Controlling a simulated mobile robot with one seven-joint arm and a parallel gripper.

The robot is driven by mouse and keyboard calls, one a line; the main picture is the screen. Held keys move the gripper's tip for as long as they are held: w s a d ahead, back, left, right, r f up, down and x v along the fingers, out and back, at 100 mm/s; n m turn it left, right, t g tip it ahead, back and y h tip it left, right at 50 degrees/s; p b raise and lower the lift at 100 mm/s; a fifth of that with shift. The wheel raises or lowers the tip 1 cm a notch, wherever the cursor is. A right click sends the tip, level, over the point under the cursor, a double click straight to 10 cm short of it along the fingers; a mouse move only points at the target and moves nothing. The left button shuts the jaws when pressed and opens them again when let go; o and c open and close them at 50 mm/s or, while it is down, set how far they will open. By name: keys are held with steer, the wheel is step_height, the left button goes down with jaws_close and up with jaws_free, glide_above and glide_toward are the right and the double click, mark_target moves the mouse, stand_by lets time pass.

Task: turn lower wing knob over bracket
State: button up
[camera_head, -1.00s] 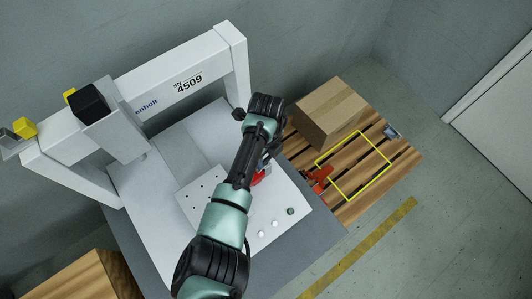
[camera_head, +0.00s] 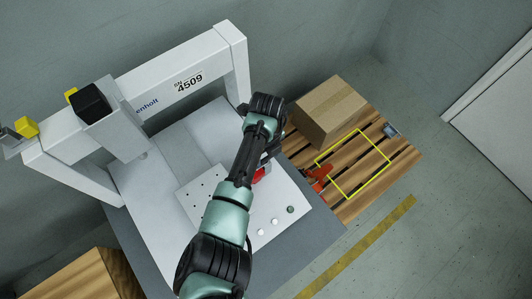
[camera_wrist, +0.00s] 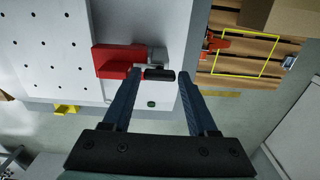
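The red bracket (camera_wrist: 112,60) stands on the edge of the white plate in the wrist view. A grey rod with a black wing knob (camera_wrist: 160,74) sticks out at its right side. I cannot tell whether this is the lower knob. My gripper (camera_wrist: 160,73) is open, with one blue-grey finger on each side of the knob and a gap to the right finger. The left finger is close to the rod; contact cannot be told. In the head view a bit of the red bracket (camera_head: 260,174) shows beside my arm, which hides the knob.
A wooden pallet (camera_head: 398,171) to the right carries a cardboard box (camera_head: 328,112), an orange-red tool (camera_head: 318,173) and a yellow square outline (camera_head: 372,184). A white gantry (camera_head: 160,92) spans the plate behind my arm. White and green buttons sit on the plate's front right.

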steer(key=shift+o, duration=1.3)
steer(key=shift+a, duration=0.1)
